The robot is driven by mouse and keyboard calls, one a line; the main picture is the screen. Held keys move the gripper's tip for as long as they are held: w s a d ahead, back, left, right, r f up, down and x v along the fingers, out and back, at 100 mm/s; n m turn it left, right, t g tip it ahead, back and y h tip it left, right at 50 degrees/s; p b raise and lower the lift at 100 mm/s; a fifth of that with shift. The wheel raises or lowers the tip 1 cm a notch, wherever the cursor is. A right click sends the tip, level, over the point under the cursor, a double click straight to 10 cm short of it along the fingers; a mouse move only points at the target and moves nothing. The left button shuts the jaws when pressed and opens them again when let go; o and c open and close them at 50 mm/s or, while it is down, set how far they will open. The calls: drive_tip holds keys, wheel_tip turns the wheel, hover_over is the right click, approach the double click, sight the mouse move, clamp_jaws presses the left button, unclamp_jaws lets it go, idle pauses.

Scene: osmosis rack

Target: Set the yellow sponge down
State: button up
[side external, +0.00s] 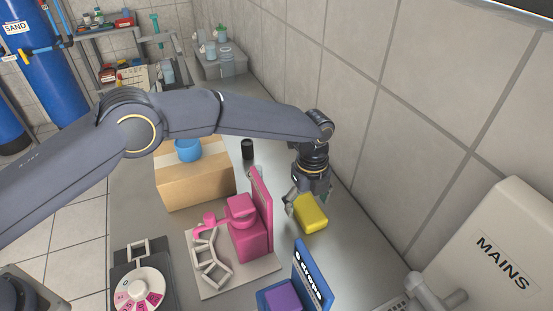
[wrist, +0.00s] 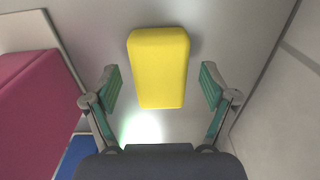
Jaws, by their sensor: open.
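The yellow sponge (side external: 311,213) lies on the grey bench top, just right of the pink block stand, in the side external view. In the wrist view the sponge (wrist: 159,66) is between and slightly beyond my fingertips, with a clear gap on each side. My gripper (side external: 305,199) is just above and behind the sponge, pointing down. In the wrist view my gripper (wrist: 161,84) is open, with its green-padded fingers apart and nothing held. The fingers partly cover the sponge's left end in the side view.
A pink stand with an upright panel (side external: 262,207) is close on the left of the sponge. A blue holder (side external: 313,281) with a purple block is in front. The tiled wall (side external: 400,190) is on the right. A cardboard box (side external: 195,183) with a blue cup stands further left.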

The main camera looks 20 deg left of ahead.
sight(306, 205)
wheel_tip(306, 205, up, 11)
drive_tip(key=s+a+r+n+t, duration=0.1)
drive_tip(key=s+a+r+n, duration=0.2)
drive_tip(key=a+r+n, duration=0.5)
drive_tip(key=s+a+r+n+t, duration=0.2)
drive_tip(key=s+a+r+n, duration=0.15)
drive_tip(key=a+r, duration=0.75)
drive_tip(key=s+a+f+n+t, duration=0.1)
drive_tip(key=s+a+f+n, duration=0.1)
drive_tip(key=s+a+n, duration=0.5)
drive_tip(key=s+a+f+n+t, duration=0.1)
drive_tip(key=s+a+n, duration=0.7)
drive_tip(key=s, duration=0.5)
drive_tip(key=shift+s+a+f+t, duration=0.15)
drive_tip(key=shift+a+f+t, duration=0.2)
drive_tip(key=shift+a, duration=0.3)
drive_tip(key=shift+o, duration=0.3)
drive_tip(key=shift+n, duration=0.25)
